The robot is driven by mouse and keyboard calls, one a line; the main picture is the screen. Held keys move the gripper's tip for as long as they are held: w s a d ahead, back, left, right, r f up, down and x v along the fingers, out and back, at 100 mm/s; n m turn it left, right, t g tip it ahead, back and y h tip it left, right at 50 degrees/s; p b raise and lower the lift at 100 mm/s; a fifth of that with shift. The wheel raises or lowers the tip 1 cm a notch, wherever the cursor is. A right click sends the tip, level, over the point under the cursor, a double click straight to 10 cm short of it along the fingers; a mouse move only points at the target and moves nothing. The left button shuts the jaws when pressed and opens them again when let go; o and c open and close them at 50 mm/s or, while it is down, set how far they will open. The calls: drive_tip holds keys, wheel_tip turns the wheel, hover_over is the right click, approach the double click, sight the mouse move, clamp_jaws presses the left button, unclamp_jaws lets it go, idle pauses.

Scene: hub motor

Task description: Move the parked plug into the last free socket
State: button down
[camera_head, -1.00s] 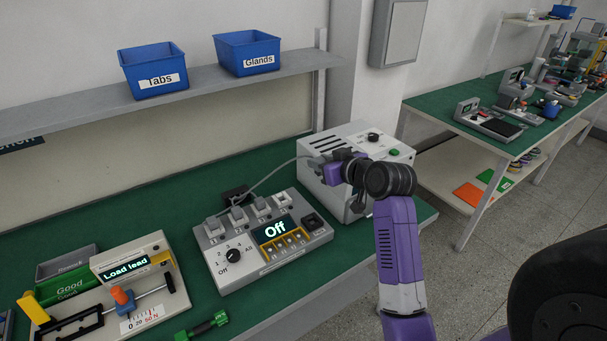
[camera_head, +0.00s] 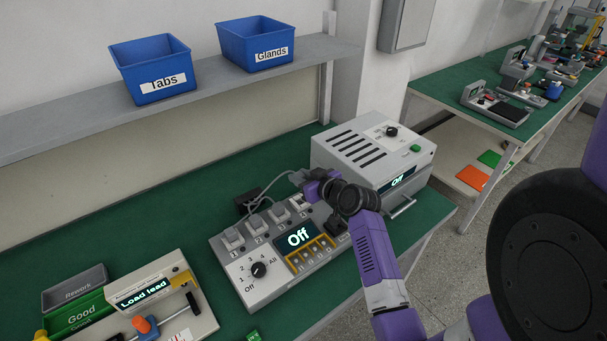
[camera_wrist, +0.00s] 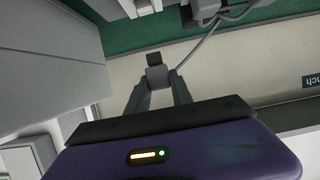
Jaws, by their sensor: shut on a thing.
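My gripper (camera_head: 300,178) is at the back right of the grey tester box (camera_head: 250,290), above its row of white switch-like blocks. In the wrist view my gripper (camera_wrist: 158,88) is shut on a small grey plug (camera_wrist: 157,76) with a dark end. In the head view the plug is mostly hidden by my gripper. A grey cable (camera_head: 269,187) runs from near my gripper to a dark block (camera_head: 246,203) behind the tester. The tester display (camera_head: 299,237) reads "Off". Which socket is free cannot be told.
A grey cabinet (camera_head: 345,147) stands close behind my gripper. A load-lead fixture (camera_head: 147,292) and a green Good tray (camera_head: 82,315) are at the lower left. Green bench top shows left of the tester.

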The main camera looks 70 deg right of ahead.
drive_tip(key=shift+f+b, duration=2)
drive_tip(key=shift+f, duration=0.75)
drive_tip(key=shift+f+b, duration=1.35)
drive_tip(key=shift+b, duration=0.2)
drive_tip(key=c, duration=1.1)
unclamp_jaws()
drive_tip(key=shift+o, duration=0.2)
drive_tip(key=b+v, duration=0.1)
drive_tip(key=v, duration=0.5)
drive_tip(key=shift+s+a, duration=0.1)
drive_tip(key=shift+s, duration=0.1)
drive_tip(key=shift+s+a+r, duration=0.3)
drive_tip(key=shift+s+r, duration=0.05)
drive_tip(key=shift+s, duration=0.2)
